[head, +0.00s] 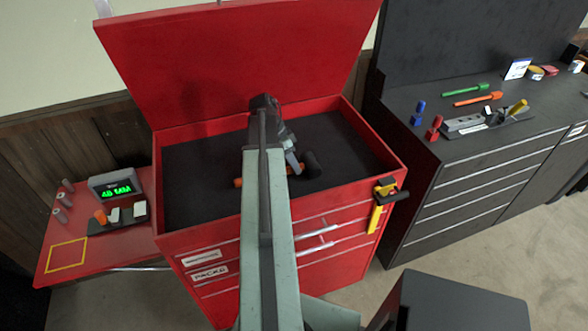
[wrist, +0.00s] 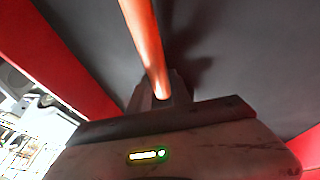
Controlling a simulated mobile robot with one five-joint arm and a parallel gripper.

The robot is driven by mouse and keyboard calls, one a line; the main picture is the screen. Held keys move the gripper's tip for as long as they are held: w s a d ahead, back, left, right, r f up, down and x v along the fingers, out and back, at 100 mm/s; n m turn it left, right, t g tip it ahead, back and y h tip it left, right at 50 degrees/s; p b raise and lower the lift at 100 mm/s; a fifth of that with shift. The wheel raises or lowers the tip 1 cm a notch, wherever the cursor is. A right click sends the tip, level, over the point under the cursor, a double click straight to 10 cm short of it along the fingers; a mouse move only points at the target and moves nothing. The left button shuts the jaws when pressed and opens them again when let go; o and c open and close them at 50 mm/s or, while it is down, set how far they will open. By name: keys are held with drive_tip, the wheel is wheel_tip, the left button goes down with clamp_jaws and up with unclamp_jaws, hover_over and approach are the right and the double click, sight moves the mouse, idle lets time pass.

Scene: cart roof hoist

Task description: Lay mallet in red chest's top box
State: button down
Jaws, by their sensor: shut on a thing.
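The red chest (head: 222,238) stands ahead with its lid (head: 240,60) raised. Its top box (head: 200,165) is open, with a dark bare floor. The mallet, with a black head (head: 311,164) and orange handle, is inside the box's outline near the middle. The orange handle also shows in the wrist view (wrist: 146,40), running between my fingers. My gripper (head: 293,164) is shut on the handle. My arm hides part of the mallet in the head view. I cannot tell whether the mallet touches the box floor.
A red side table (head: 110,245) at left holds a green-lit display (head: 116,186) and small parts. A dark cabinet (head: 455,180) at right carries several tools. A yellow and black item (head: 378,208) hangs on the chest's front right corner. The box floor around the mallet is clear.

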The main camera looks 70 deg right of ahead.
drive_tip(key=shift+f, duration=0.15)
drive_tip(key=c, duration=1.2)
unclamp_jaws()
drive_tip(key=p+v, duration=1.1)
drive_tip(key=v, duration=0.1)
